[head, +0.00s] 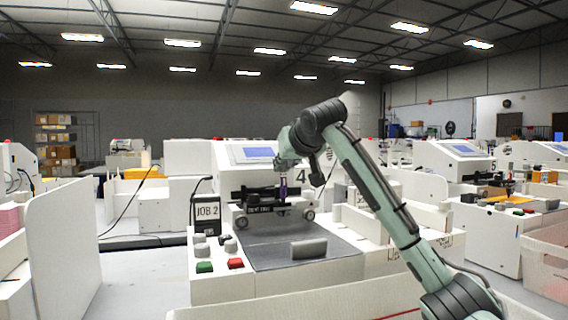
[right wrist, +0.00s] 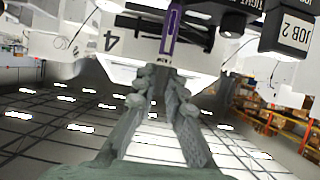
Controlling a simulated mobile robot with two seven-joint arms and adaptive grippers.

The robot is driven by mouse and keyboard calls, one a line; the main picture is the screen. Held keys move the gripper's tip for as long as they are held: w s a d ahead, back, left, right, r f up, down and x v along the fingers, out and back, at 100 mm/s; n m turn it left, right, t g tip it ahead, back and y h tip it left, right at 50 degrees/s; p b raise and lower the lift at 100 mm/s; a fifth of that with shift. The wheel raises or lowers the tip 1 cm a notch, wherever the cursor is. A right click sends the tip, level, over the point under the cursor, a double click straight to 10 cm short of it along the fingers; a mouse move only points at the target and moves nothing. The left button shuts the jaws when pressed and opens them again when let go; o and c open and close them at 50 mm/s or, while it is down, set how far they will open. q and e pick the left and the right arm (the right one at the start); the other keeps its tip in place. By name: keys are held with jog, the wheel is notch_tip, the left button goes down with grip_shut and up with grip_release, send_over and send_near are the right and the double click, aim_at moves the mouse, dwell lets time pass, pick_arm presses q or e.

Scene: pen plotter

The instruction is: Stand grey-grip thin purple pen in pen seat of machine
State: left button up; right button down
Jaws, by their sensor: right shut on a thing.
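The thin purple pen (head: 283,188) is upright below my right gripper (head: 284,170), at the front of the machine (head: 228,160) marked 4. In the right wrist view the right gripper's fingers (right wrist: 162,82) close together at the pen (right wrist: 171,32), and the gripper is shut on it. The pen's lower end is at the dark carriage bar (head: 262,194) of the machine. I cannot tell whether its tip is inside the pen seat or just in front of it. The grey grip is not clearly seen. My left gripper is out of view.
A JOB 2 sign (head: 207,213) stands left of the carriage. Green (head: 204,267) and red (head: 236,264) buttons are at the front left. White panels flank the machine.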

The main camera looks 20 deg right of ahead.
aim_at(284, 176)
jog(key=shift+f+b, duration=0.6)
jog(key=shift+f, duration=0.9)
